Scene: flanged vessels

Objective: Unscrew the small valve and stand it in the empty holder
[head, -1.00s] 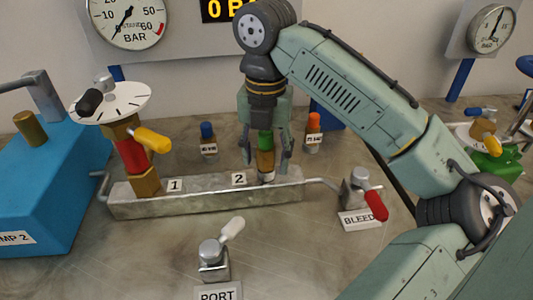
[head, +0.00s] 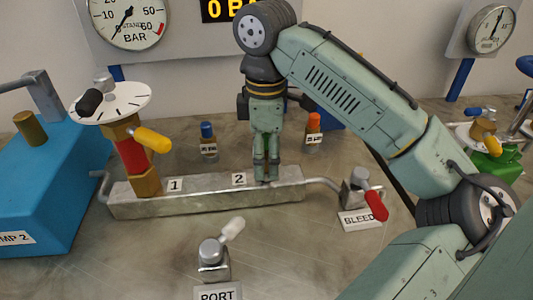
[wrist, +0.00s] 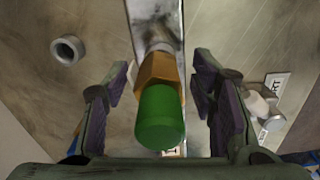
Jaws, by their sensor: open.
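The small valve has a green cap (wrist: 160,118) and a brass hex body (wrist: 159,70). It stands upright at position 2 on the grey manifold block (head: 215,195). My gripper (head: 266,172) points down over it, open. In the wrist view, the fingers (wrist: 160,88) stand on either side of the valve with a gap at each side. In the head view the fingers hide most of the valve. An empty ring-shaped holder (wrist: 67,50) sits on the table behind the block; my gripper hides it in the head view.
A blue-capped valve (head: 208,140) and an orange-capped valve (head: 313,130) stand behind the block. A tall red valve with a white disc (head: 132,150) stands at position 1. The bleed valve (head: 360,190) is right, the port valve (head: 214,258) in front.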

